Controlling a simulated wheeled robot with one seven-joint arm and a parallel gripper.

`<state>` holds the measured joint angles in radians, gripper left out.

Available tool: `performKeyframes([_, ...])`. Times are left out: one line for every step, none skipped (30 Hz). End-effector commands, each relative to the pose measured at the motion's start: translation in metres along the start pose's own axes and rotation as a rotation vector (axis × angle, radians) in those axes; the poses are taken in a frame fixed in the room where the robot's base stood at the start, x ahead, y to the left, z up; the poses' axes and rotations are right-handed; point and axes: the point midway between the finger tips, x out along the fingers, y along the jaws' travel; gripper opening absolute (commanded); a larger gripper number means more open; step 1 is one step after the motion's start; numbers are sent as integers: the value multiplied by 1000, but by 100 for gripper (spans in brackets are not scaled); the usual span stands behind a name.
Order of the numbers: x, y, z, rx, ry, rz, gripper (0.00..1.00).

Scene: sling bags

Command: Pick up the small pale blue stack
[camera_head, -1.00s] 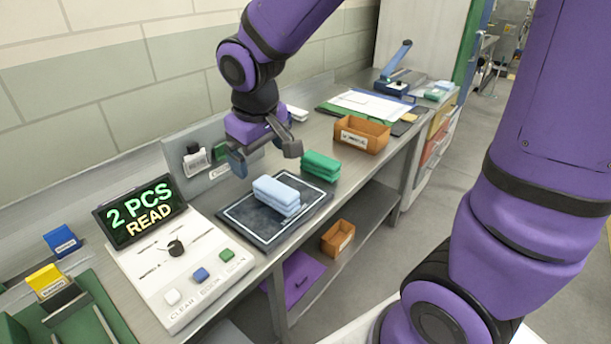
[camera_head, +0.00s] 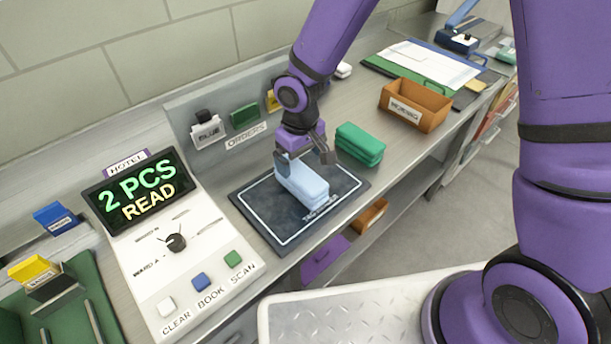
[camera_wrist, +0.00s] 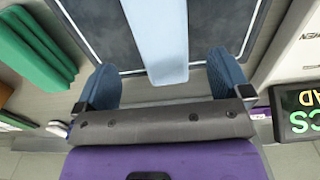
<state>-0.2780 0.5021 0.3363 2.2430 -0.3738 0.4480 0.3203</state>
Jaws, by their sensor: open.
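The small pale blue stack (camera_head: 302,185) lies on the dark, white-bordered mat (camera_head: 262,222) on the bench. My gripper (camera_head: 304,160) is just over the stack's far end, with its fingers apart. In the wrist view the stack (camera_wrist: 158,42) runs up between my two blue fingers (camera_wrist: 165,80), with a gap on each side. The gripper's lower parts hide the far end of the stack in the head view.
A green stack (camera_head: 360,144) sits right beside the mat. An orange labelled bin (camera_head: 414,104) stands farther right. The console with a "2 PCS READ" display (camera_head: 139,192) and buttons is to the left. An upright orders panel (camera_head: 242,137) stands behind.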

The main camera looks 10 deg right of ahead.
Motion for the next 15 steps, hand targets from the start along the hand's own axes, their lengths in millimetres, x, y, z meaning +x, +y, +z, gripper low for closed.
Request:
performKeyframes([9, 0, 1, -1, -3, 0, 96])
performKeyframes([13, 0, 1, -1, -3, 0, 96])
performKeyframes([18, 0, 1, -1, -4, 0, 96])
performKeyframes([21, 0, 0, -1, -3, 0, 96])
performKeyframes([23, 0, 0, -1, -2, 0, 96])
performKeyframes([26, 0, 0, 0, -1, 0, 96])
performKeyframes([28, 0, 0, 0, -2, 1, 96])
performKeyframes([29, 0, 1, 0, -2, 1, 96])
performKeyframes([31, 0, 1, 0, -1, 0, 96])
performKeyframes([32, 0, 1, 0, -1, 0, 96])
performKeyframes([34, 0, 1, 0, -1, 0, 96])
performKeyframes([38, -1, 1, -1, -1, 0, 96])
performKeyframes([42, -2, 1, -1, -2, 0, 96])
performKeyframes([46, -2, 1, -2, -3, 0, 96])
performKeyframes([52, -3, 2, -1, -4, 0, 96])
